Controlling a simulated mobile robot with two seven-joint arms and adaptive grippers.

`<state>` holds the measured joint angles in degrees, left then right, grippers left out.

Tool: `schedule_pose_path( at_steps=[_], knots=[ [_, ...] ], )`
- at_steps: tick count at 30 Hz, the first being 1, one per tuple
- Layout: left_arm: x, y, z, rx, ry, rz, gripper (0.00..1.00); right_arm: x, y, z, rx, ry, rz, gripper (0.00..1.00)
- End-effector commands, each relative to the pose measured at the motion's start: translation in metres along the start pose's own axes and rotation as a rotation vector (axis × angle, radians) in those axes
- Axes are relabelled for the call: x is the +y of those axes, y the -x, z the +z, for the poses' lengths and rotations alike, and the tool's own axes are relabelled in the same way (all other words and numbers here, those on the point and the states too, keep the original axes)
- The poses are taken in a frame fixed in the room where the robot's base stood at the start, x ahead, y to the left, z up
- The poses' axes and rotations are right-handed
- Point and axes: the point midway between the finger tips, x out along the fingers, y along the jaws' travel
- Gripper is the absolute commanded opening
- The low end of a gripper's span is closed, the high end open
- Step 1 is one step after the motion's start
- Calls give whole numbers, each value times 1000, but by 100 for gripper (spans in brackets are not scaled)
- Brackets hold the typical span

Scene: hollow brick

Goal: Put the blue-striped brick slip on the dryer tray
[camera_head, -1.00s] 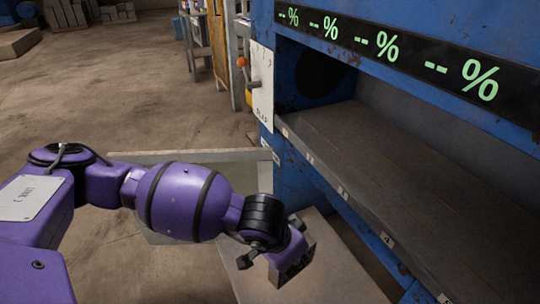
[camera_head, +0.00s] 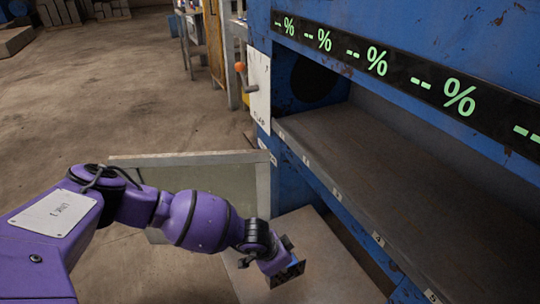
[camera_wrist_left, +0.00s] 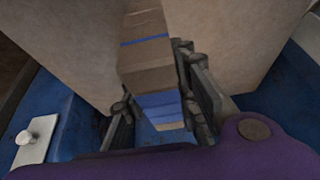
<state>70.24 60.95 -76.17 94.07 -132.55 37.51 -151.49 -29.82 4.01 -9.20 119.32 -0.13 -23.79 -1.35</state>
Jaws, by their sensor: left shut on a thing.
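My left gripper (camera_head: 285,272) hangs low in front of the blue dryer, over a pale board. In the left wrist view its fingers (camera_wrist_left: 160,100) are shut on a brown brick slip with blue stripes (camera_wrist_left: 148,75). In the head view the slip is a dark face with a little blue at the gripper's tip. The long grey dryer tray (camera_head: 400,180) lies inside the dryer opening, to the right of and above the gripper. Its visible part is bare, with small numbered labels along its front edge. My right gripper is out of view.
The blue dryer frame (camera_head: 285,185) and its black display (camera_head: 400,78) bound the tray. A pale panel (camera_head: 215,185) stands behind my forearm. The pale board (camera_head: 320,255) lies below the gripper. A lever with an orange knob (camera_head: 240,67) is at the dryer's left. Open floor lies left.

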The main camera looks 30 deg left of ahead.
Motion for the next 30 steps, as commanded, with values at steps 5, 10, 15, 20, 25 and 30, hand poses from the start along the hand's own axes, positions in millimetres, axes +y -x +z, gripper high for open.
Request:
schedule_pose_path(
  at_steps=[5,10,15,20,25,30],
  knots=[
    [-9,-13,-5,5,-2,-1,1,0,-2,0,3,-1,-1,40],
    [-12,-35,2,4,-1,0,1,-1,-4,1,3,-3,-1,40],
    [-12,-46,6,5,-1,-1,1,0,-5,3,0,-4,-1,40],
    [-12,-45,6,5,-2,-1,1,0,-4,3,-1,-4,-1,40],
    [-12,-49,8,5,-1,-1,1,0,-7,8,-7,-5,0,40],
    [-12,-48,8,4,-2,-1,46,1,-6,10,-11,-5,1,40]
  ],
)
